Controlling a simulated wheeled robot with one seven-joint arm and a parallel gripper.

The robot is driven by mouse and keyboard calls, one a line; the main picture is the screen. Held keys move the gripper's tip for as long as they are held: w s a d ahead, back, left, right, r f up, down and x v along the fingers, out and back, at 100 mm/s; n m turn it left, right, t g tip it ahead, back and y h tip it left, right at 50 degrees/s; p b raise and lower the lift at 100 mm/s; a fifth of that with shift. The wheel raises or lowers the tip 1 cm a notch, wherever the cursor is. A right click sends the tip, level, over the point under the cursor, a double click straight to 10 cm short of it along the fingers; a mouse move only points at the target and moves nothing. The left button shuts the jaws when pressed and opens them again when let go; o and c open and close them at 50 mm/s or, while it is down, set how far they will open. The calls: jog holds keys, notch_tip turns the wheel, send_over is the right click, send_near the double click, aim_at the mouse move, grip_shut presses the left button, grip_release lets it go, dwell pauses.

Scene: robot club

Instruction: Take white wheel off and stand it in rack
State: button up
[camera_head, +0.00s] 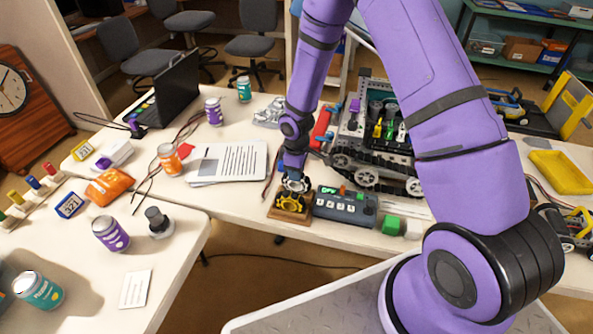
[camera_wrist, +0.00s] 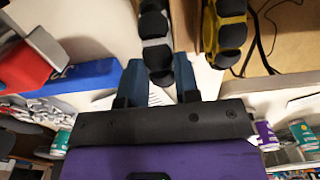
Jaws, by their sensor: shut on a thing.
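My gripper (camera_wrist: 160,84) is shut on a mecanum wheel with a pale grey-white hub and black rollers, the white wheel (camera_wrist: 156,52). In the head view the white wheel (camera_head: 297,184) is at the tip of my gripper (camera_head: 294,176), partly hidden. It is right at the small wooden rack (camera_head: 281,214) near the table's front edge. A yellow wheel (camera_head: 291,203) stands in the rack; it also shows in the wrist view (camera_wrist: 226,28), right of the white wheel. I cannot tell whether the white wheel touches the rack. The wheeled robot (camera_head: 385,160) stands to the right, behind.
Papers (camera_head: 228,163) lie left of my gripper. An orange can (camera_head: 169,159) and a laptop (camera_head: 176,92) are farther left.

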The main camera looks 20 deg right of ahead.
jog(key=shift+f, duration=0.55)
dwell(0.4)
jog(key=o, duration=1)
jog(key=shift+c, duration=0.2)
jog(key=shift+r, duration=3.5)
